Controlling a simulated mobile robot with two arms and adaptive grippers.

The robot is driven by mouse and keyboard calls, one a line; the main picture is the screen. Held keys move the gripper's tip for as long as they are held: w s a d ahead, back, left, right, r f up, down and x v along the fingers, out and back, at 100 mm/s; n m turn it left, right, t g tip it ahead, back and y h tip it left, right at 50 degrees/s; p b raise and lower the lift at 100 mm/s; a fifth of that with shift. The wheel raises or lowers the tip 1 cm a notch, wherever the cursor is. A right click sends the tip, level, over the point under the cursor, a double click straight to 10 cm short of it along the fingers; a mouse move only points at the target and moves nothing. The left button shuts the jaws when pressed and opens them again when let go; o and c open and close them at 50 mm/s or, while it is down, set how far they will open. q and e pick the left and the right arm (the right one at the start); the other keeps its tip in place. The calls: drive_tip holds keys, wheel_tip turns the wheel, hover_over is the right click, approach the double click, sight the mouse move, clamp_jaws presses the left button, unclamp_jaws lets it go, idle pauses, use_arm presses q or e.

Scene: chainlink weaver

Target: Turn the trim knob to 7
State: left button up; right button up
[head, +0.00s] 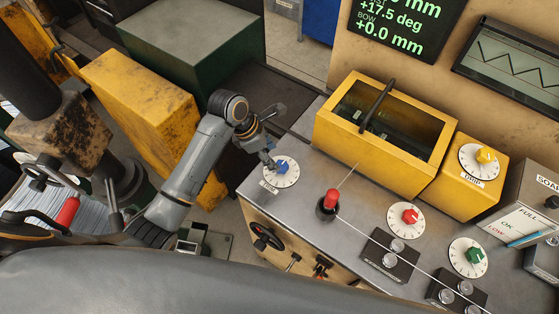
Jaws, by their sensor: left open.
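A blue knob (282,168) sits on a white numbered dial (289,177) at the left end of the grey bench top. A small label plate (268,186) lies beside it, too small to read surely. My left gripper (271,163) is open, its fingertips pointing down at the left side of the blue knob. I cannot tell whether they touch it. Other dials carry a red knob (409,215), a green knob (474,256) and a yellow knob (486,155). Which one is the trim knob cannot be read surely. My right gripper is out of view.
A red-topped lever (331,198) rises from the bench, with a wire running right past clear rollers (397,246). A screen (400,25) reads +17.5 deg and bow +0.0 mm.

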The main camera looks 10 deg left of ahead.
sight(281, 165)
use_arm(q)
drive_tip(key=x, duration=0.6)
drive_tip(key=shift+d+p, duration=0.1)
drive_tip(key=shift+p, duration=0.25)
drive_tip(key=shift+c, duration=0.5)
drive_tip(key=c, duration=1.1)
